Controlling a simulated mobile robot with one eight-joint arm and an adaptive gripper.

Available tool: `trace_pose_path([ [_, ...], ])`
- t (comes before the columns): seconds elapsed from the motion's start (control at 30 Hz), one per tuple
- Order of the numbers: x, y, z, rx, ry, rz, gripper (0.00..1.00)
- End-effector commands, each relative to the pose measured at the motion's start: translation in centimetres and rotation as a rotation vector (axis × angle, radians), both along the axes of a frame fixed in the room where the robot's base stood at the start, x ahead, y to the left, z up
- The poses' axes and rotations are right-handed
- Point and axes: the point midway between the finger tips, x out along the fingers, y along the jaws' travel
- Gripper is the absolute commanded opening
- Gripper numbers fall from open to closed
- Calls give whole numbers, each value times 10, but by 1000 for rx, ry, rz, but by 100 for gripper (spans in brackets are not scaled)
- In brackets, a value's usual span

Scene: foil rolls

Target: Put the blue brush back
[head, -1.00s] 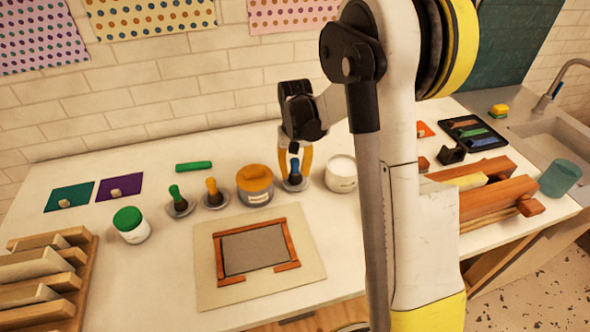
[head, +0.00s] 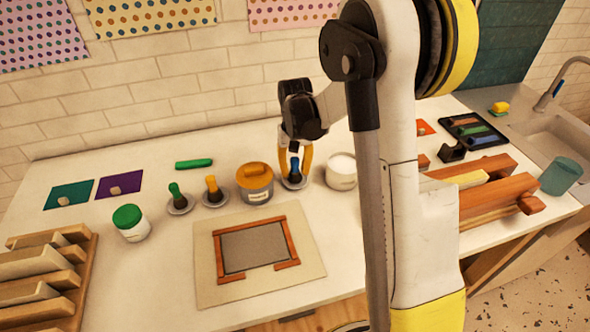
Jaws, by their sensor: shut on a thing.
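The blue brush (head: 294,171) stands upright over a small round grey holder (head: 294,183), to the right of the orange-lidded jar. My gripper (head: 294,158) points down from above with its yellow fingers on either side of the brush's blue handle, shut on it. The brush's lower end is at the holder; I cannot tell whether it rests fully on it. A green brush (head: 177,196) and an orange brush (head: 213,188) stand in similar holders to the left.
An orange-lidded jar (head: 254,187) stands close left of my gripper and an open white jar (head: 341,173) close right. A framed board (head: 254,248) lies in front. A green-lidded jar (head: 131,224), a green bar (head: 194,163) and a wooden rack (head: 70,290) are further left.

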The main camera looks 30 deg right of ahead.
Motion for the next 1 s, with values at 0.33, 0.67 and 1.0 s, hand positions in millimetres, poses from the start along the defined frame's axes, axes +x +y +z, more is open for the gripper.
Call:
trace_pose_path([
  [0.33, 0, 0, -5, 0, 0, 0, 0],
  [0.67, 0, 0, -8, 0, 0, 0, 0],
  [1.0, 0, 0, -8, 0, 0, 0, 58],
])
